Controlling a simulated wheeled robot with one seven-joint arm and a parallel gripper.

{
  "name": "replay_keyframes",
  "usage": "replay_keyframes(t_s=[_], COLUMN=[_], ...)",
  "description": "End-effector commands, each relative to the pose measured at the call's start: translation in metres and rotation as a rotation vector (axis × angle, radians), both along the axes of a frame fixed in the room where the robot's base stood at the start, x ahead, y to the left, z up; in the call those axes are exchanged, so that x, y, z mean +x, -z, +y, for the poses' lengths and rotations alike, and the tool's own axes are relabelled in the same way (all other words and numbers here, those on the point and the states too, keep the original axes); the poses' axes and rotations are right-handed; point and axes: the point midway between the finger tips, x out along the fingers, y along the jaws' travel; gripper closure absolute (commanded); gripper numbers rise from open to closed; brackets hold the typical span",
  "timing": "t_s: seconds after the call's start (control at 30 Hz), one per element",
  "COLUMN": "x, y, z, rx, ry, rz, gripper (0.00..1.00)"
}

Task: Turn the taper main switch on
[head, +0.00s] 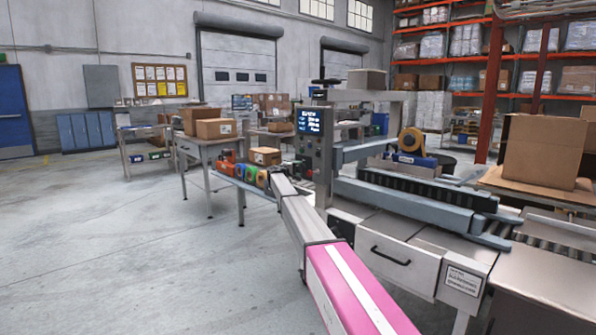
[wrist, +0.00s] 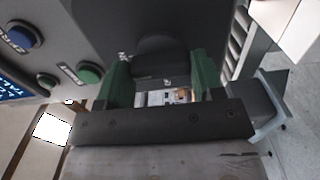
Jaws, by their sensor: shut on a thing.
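The case taper's control box (head: 317,145) stands at the middle of the head view, with a lit screen and small buttons. The main switch (wrist: 162,50) appears in the wrist view as a dark rounded knob on the grey panel. My gripper (wrist: 160,72) has its green fingers on either side of this knob and is shut on it. In the head view my arm reaches to the lower part of the control box, and the switch is not clear there. The knob's on or off marking cannot be read.
A blue button (wrist: 22,37) and a green button (wrist: 88,72) with labels sit close beside my gripper on the panel. The taper's roller bed (head: 425,190) extends right. A table with cartons (head: 197,147) stands left; the floor at left is clear.

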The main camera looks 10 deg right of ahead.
Motion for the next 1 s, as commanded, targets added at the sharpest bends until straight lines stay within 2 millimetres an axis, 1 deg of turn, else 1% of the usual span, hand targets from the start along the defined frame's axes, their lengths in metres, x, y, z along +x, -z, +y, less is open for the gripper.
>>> replay_keyframes(t_s=[0.07, 0.1, 0.13, 0.17, 0.47, 0.63, 0.87, 1.0], x=[-0.002, -0.002, -0.002, -0.002, -0.001, -0.006, -0.026, -0.043], y=[0.002, 0.002, 0.002, 0.001, 0.001, 0.001, 0.001, 0.001], z=[0.001, 0.001, 0.001, 0.001, 0.001, 0.008, 0.034, 0.056], rx=[0.005, 0.005, 0.004, 0.004, 0.002, 0.001, 0.002, 0.002], ry=[0.002, 0.002, 0.002, 0.002, 0.001, 0.000, -0.001, -0.001], rz=[-0.001, -0.001, -0.001, -0.001, 0.000, 0.000, 0.000, 0.000], gripper=[0.62, 0.29, 0.19, 0.13, 0.13, 0.13, 0.13, 0.13])
